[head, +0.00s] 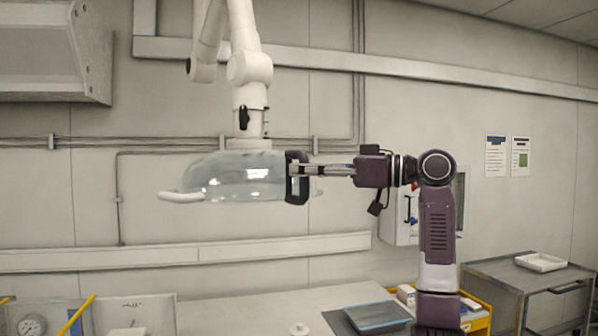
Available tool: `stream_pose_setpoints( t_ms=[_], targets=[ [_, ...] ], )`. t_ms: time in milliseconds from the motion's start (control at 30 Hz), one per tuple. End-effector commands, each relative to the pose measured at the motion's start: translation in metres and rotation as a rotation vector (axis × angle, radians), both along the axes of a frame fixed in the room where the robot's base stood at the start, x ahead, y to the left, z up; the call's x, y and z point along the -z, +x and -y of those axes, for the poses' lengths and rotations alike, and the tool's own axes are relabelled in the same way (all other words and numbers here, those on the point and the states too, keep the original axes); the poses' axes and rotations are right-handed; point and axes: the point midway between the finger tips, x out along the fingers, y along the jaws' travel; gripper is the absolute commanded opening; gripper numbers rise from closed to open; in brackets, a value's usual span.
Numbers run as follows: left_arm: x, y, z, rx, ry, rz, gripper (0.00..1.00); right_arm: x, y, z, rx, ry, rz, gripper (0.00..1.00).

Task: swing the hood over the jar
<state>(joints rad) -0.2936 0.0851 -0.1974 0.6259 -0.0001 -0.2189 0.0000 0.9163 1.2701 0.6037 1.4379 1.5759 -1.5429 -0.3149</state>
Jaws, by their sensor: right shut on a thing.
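The hood (238,176) is a clear, glassy dome hanging from a white jointed arm (248,75) in the upper middle of the head view. It has a white handle (181,196) at its left and a dark handle (292,178) at its right. My right gripper (298,170) reaches in from the right, level with the hood, and is shut on the dark handle. My left gripper is not in view. No jar can be made out clearly; a small white round object (299,329) shows at the bottom edge, below and right of the hood.
A pale bench (245,312) runs below, with a blue-rimmed tray (378,316) on a dark mat. A pressure gauge (32,325) and yellow bars stand at lower left. A wall box (400,218) hangs behind my right arm.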

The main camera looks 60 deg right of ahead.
Motion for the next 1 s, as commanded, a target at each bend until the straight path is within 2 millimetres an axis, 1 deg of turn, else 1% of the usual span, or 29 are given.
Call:
stream_pose_setpoints(
  t_ms=[67,100,233,267,533,667,767,1000],
  targets=[
    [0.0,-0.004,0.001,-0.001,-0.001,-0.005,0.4,-0.001,-0.001,0.0,0.0,0.0,0.003,0.0],
    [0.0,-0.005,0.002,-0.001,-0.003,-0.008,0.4,-0.001,-0.001,0.0,0.0,0.0,0.003,0.17],
    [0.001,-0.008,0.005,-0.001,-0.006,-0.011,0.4,-0.001,-0.001,0.0,0.0,0.0,0.002,0.32],
    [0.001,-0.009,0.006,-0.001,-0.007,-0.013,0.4,-0.001,-0.001,0.0,0.0,0.0,0.002,0.33],
    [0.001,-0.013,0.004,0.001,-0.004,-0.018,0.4,0.0,-0.001,0.0,0.0,0.0,0.001,0.33],
    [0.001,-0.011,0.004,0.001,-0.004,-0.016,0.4,-0.001,-0.011,0.003,0.001,0.001,0.003,0.33],
    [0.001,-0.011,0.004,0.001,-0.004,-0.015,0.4,-0.001,-0.028,0.007,0.002,0.001,0.003,0.33],
    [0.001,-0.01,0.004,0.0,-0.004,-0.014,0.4,-0.002,-0.08,0.02,0.002,0.001,0.006,0.33]
  ],
)
